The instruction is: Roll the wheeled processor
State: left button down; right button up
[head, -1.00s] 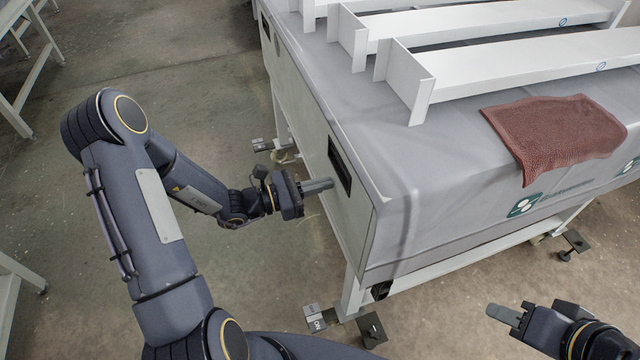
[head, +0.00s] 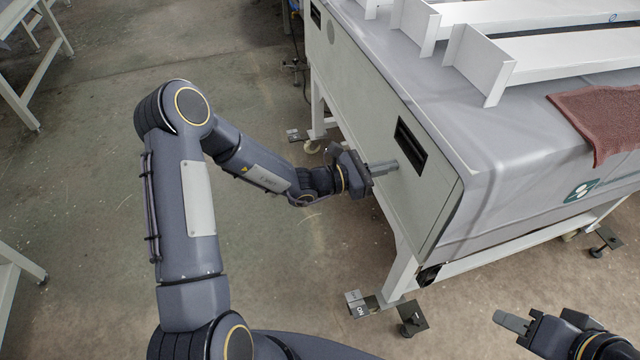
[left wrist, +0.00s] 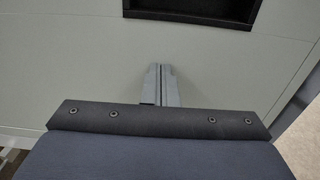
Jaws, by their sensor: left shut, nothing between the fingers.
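The wheeled processor (head: 470,130) is a large grey-white cabinet on white legs with casters, filling the right of the head view. Its near-left side panel has a dark recessed slot (head: 411,147), which also shows at the top of the left wrist view (left wrist: 195,10). My left gripper (head: 390,167) is shut and empty, its fingers pointing at the panel just left of and below the slot. I cannot tell whether the tips touch the panel. My right gripper (head: 505,320) is at the bottom right, in front of the processor; its fingers look together and nothing shows in them.
White channel trays (head: 560,55) and a brown cloth (head: 605,115) lie on top of the processor. Black foot pads (head: 412,318) and a caster (head: 428,275) are at its near corner. White frames (head: 35,75) stand at the far left. The floor between is clear.

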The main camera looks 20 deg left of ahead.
pick_arm(q)
jog(key=b+x, duration=0.1)
jog(key=x, duration=0.6)
jog(key=shift+w+d+r, duration=0.15)
jog(key=shift+w+d, duration=0.05)
jog(key=shift+w, duration=0.15)
jog(key=shift+r, duration=0.1)
